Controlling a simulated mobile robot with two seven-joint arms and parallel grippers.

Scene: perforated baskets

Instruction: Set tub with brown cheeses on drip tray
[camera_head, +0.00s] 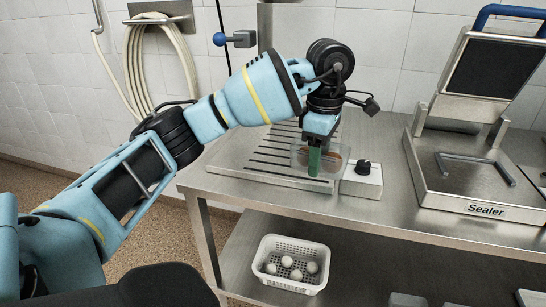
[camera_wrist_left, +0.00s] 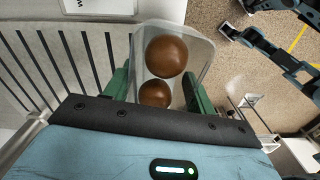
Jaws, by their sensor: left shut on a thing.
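A clear tub (camera_head: 337,153) with brown cheeses hangs at the right end of the slotted metal drip tray (camera_head: 254,161) on the steel table. In the left wrist view, two round brown cheeses (camera_wrist_left: 166,56) show inside the tub (camera_wrist_left: 201,47), and the tray's dark slots (camera_wrist_left: 60,60) lie to the left. My left gripper (camera_head: 314,160) points down with its green fingers shut on the tub. I cannot tell whether the tub's bottom touches the tray. My right gripper is not seen in the head view.
A small box with a black knob (camera_head: 362,180) stands close right of the tub. A sealer (camera_head: 470,185) stands farther right. A white perforated basket with several pale balls (camera_head: 291,284) sits on the lower shelf. A hose (camera_head: 150,60) hangs on the wall.

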